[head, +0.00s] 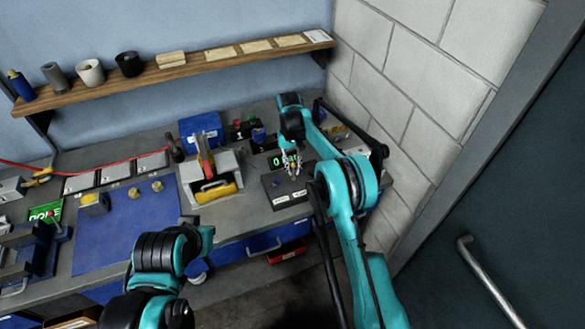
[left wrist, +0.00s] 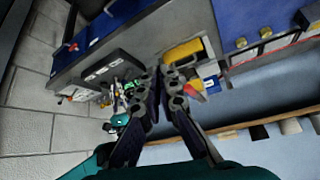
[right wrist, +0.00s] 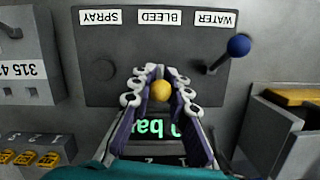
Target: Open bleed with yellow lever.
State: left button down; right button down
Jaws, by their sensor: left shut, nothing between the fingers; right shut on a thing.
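A dark valve panel (head: 270,187) stands at the right end of the bench. In the right wrist view the panel (right wrist: 125,45) carries upside-down labels SPRAY, BLEED and WATER. The yellow lever's ball knob (right wrist: 160,90) is below the BLEED label, between the fingertips of my right gripper (right wrist: 160,88), which is shut on it. The lever's shaft is hidden. My right gripper (head: 293,168) is over the panel in the head view. A blue-knobbed lever (right wrist: 238,46) is by the WATER label. My left gripper (left wrist: 165,75) is shut and empty, away from the panel.
A green-lit display (right wrist: 155,130) reading "bar" is partly hidden behind my right fingers. A grey block with a yellow handle (head: 215,192) stands left of the panel. A blue mat (head: 130,225) lies farther left. A wall (head: 425,110) is close on the right.

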pick_arm(q)
jog(key=w+d+m, duration=0.7)
jog(key=w+m, duration=0.1)
jog(key=w, duration=0.3)
jog(key=m+t+h, duration=0.1)
jog(key=m, duration=0.8)
send_near(292, 167)
jog(key=shift+x, duration=3.2)
jog(key=shift+s+f, duration=0.1)
